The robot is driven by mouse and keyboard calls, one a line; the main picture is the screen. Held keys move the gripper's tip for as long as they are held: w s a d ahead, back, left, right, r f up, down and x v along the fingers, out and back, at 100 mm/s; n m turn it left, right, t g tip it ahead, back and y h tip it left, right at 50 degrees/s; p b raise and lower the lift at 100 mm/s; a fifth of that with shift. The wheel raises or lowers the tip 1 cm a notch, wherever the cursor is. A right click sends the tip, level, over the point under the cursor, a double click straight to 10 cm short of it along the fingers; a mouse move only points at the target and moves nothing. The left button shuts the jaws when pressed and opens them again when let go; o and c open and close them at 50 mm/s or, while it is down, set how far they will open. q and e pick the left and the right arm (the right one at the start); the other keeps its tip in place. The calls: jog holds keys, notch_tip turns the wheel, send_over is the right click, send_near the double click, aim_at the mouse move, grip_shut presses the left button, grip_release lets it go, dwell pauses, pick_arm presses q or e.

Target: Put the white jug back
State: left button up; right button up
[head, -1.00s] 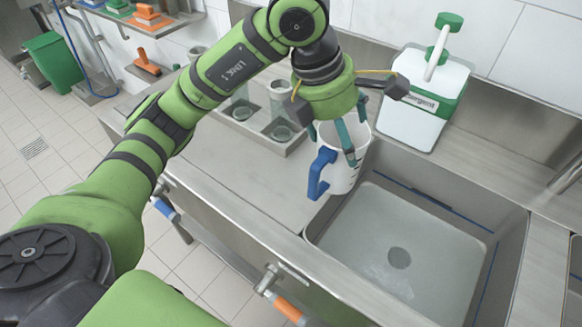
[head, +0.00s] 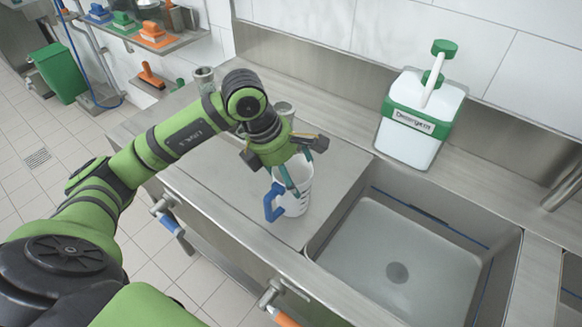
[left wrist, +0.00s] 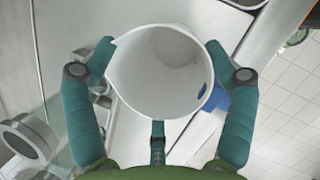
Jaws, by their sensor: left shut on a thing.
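The white jug (head: 299,200), with a blue handle (head: 272,203), is upright over the steel counter (head: 220,190), left of the sink. I cannot tell whether its base touches the counter. My left gripper (head: 291,177) is shut on the white jug from above, its teal fingers around the upper wall. In the left wrist view, the jug's open mouth (left wrist: 165,75) sits between the fingers of the left gripper (left wrist: 160,90), and the inside looks empty. The blue handle (left wrist: 205,125) shows there at lower right. My right gripper is not in view.
The sink (head: 400,240) lies right of the jug, with a steel rim between. A detergent dispenser (head: 417,120) stands behind the sink. Glass vessels (head: 203,78) stand behind my arm, partly hidden. Taps with blue and orange handles line the front edge. The counter left of the jug is clear.

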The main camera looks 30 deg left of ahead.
pick_arm(q)
jog(key=shift+f, duration=0.15)
jog(key=o, duration=1.5)
jog(key=shift+r, duration=0.6)
jog(key=b+v, duration=0.2)
jog(key=v, duration=0.7)
jog(key=shift+s+a+r, duration=0.15)
jog(key=shift+s+r, duration=0.05)
jog(key=shift+r, duration=0.1)
jog(key=shift+b+v, duration=0.3)
jog(key=shift+v, duration=0.45)
